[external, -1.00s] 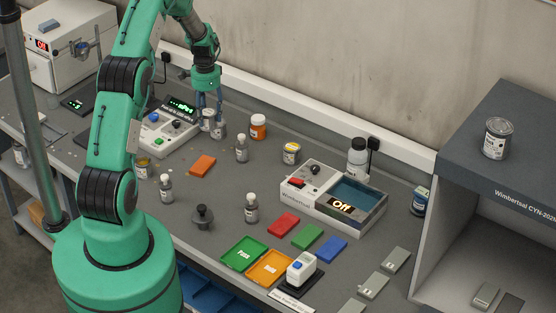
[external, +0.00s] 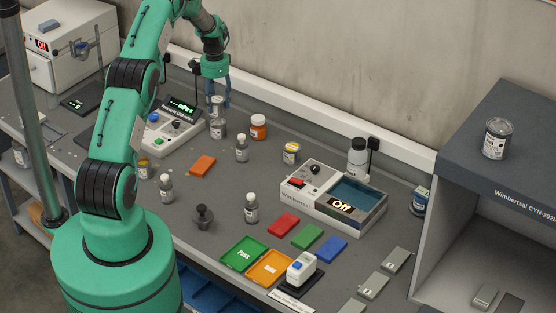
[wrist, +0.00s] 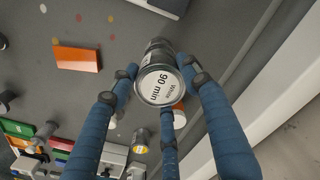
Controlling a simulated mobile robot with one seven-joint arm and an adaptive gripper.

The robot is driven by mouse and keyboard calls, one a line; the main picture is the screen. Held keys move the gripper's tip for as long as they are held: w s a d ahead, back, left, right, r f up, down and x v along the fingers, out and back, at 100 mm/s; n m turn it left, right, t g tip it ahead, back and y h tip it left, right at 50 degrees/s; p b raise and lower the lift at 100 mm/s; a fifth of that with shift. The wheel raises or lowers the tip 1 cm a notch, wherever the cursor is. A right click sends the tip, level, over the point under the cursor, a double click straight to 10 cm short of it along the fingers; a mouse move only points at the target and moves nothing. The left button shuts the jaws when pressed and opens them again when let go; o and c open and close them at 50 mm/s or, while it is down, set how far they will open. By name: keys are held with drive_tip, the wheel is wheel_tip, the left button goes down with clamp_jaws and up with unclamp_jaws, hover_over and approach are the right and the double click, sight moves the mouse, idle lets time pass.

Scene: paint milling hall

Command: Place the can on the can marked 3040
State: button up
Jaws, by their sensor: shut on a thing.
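My gripper (external: 217,98) has blue fingers and is shut on a small metal can (external: 216,106). In the wrist view the can's lid (wrist: 159,86) faces the camera and reads "White 90 min", with fingers around it. In the external view the held can appears upright, directly over another metal can (external: 218,130) on the bench. The two look in line, but I cannot tell whether they touch. The lower can's marking is too small to read, so I cannot confirm it is 3040. Another can (external: 497,139) stands on the grey cabinet at right.
A device with a green display (external: 172,127) stands close left of the lower can. An orange-labelled jar (external: 258,127) is close right, and a small bottle (external: 242,148) in front. The wall ledge (external: 270,97) runs behind.

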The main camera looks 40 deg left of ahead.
sight(217, 109)
drive_tip(key=shift+f+p, duration=0.45)
drive_tip(key=shift+f, duration=1.3)
drive_tip(key=shift+f, duration=0.15)
drive_tip(key=o, duration=1.4)
wheel_tip(217, 109, up, 12)
drive_tip(key=shift+r+b, duration=0.2)
drive_tip(key=shift+b, duration=0.8)
